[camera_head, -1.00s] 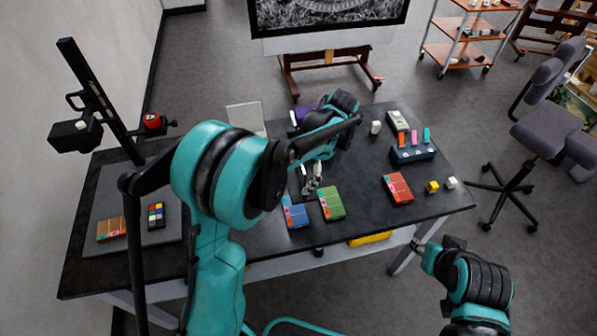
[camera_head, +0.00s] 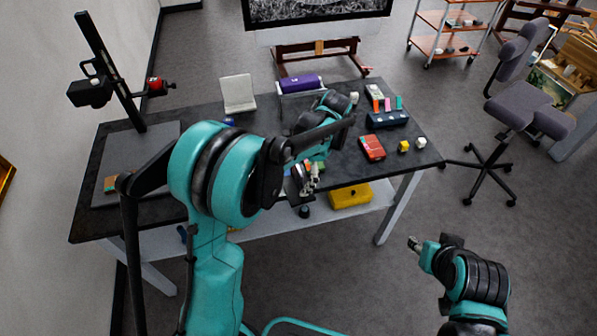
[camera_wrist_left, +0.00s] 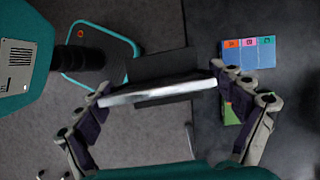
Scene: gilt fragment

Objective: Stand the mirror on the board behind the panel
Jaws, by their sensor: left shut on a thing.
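My left gripper (camera_head: 309,180) is at the table's front edge in the head view. In the left wrist view its fingers (camera_wrist_left: 158,90) are shut on a thin, flat plate with a bright silvery edge, seen almost edge-on, which looks like the mirror (camera_wrist_left: 150,91). The grey board (camera_head: 134,146) lies on the left of the table under a column with a camera (camera_head: 90,92). A small orange and teal piece (camera_head: 110,184) lies on the board; whether it is the panel is unclear. My arm hides part of the board. My right gripper (camera_head: 415,243) is off the table; its fingers are too small to judge.
A white upright stand (camera_head: 238,93) and a purple roll (camera_head: 301,84) are at the table's back. A red box (camera_head: 372,147), a dark rack (camera_head: 388,119) and small cubes are at the right. A yellow box (camera_head: 350,195) sits on the lower shelf. A chair (camera_head: 515,100) stands right.

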